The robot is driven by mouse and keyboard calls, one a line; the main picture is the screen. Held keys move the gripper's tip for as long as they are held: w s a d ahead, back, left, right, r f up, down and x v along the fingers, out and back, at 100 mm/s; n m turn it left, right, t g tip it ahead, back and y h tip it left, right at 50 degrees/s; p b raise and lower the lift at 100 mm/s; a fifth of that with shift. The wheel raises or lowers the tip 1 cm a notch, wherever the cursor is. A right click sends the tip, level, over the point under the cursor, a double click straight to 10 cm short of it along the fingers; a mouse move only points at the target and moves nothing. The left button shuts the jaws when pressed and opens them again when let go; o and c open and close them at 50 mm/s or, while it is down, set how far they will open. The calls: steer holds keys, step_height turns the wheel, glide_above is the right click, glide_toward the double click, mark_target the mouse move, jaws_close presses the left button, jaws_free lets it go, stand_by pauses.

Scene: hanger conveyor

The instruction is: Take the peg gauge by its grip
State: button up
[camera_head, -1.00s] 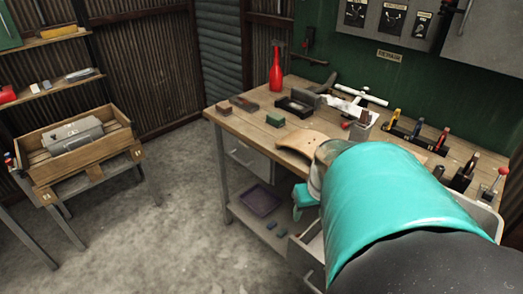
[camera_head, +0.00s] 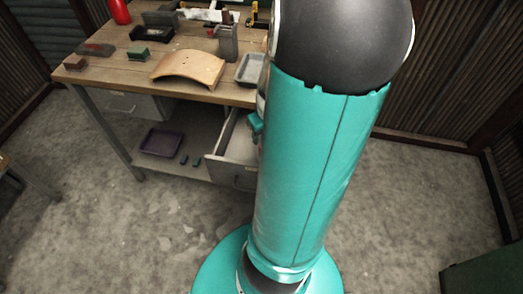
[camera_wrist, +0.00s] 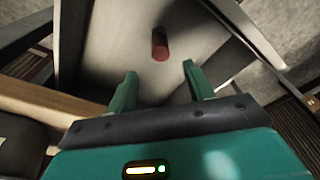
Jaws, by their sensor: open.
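In the wrist view, a short dark red cylinder (camera_wrist: 160,44) lies on the grey floor of an open drawer (camera_wrist: 117,45). It may be the peg gauge's grip; no other part of a gauge can be made out. My gripper (camera_wrist: 160,70) is open and empty, its two green fingers apart. The red cylinder appears beyond the fingertips, roughly centred between them, and is not between the jaws. In the head view the pulled-out drawer (camera_head: 233,172) shows under the bench, partly hidden by my arm. A small teal piece of my gripper end shows over it.
The workbench (camera_head: 215,91) holds a curved wooden piece (camera_head: 188,68), a grey tray (camera_head: 250,69) and a green block (camera_head: 138,56). A purple tray (camera_head: 161,142) sits on the lower shelf. The drawer's walls and the bench edge are close around my gripper.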

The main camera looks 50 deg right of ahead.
steer(key=f, duration=0.5)
steer(key=shift+w+d+f, duration=0.15)
steer(key=shift+w+d, duration=0.1)
steer(key=shift+w, duration=0.1)
steer(key=shift+a+f, duration=0.1)
steer(key=shift+f, duration=0.5)
steer(key=f, duration=0.4)
steer(key=shift+w, duration=0.35)
steer(key=c, duration=1)
